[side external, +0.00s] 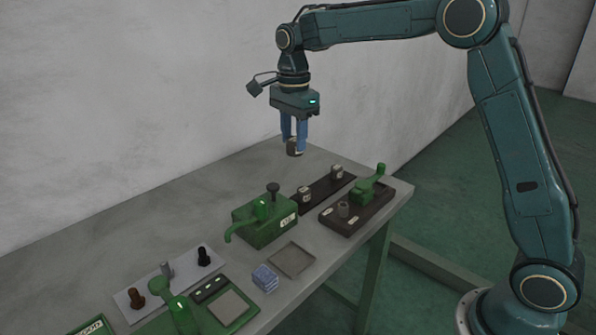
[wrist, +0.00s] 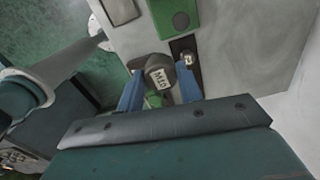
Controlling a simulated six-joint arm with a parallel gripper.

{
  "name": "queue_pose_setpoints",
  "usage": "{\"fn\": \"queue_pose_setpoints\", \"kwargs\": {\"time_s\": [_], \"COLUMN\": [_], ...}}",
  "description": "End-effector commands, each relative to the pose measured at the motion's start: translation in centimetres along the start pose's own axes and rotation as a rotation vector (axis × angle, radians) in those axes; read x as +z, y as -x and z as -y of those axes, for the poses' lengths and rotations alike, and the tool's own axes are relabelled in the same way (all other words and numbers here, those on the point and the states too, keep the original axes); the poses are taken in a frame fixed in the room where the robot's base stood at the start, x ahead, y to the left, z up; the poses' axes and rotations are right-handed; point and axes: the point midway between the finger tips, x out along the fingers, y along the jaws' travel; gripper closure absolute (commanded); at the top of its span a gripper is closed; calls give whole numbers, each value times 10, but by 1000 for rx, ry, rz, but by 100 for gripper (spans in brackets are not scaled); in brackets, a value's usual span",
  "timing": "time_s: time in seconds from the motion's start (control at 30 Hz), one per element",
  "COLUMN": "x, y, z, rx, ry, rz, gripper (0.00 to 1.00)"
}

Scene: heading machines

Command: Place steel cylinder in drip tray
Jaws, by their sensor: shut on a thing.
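My gripper (side external: 294,142) has blue fingers and is shut on a steel cylinder (side external: 292,148). It holds the cylinder well above the table, over the far part of the bench. In the wrist view the cylinder (wrist: 158,78) sits between the fingertips, with a pale printed label facing the camera. The drip tray appears to be the shallow grey square tray (side external: 292,260) near the front edge. It looks empty and stands well away from my gripper.
A dark rack (side external: 322,190) holds two similar labelled cylinders (side external: 305,195) (side external: 337,172). A dark board with a green lever (side external: 366,196) is at right. A blue block (side external: 265,278) lies beside the tray.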

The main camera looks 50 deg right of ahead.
Motion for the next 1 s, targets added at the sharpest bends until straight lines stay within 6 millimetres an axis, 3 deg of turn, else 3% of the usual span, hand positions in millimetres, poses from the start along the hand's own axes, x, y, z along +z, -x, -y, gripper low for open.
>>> {"fn": "queue_pose_setpoints", "kwargs": {"time_s": [0.03,0.2,0.4,0.8,1.0], "x": [15,52,77,86,86], "y": [1,0,-4,-7,-23], "z": [-11,-45,-76,-89,-89], "rx": [-2,-2,-3,-2,1], "ry": [2,-15,-32,-41,-41], "rz": [0,0,1,1,0], "gripper": [97,97,97,97,97]}}
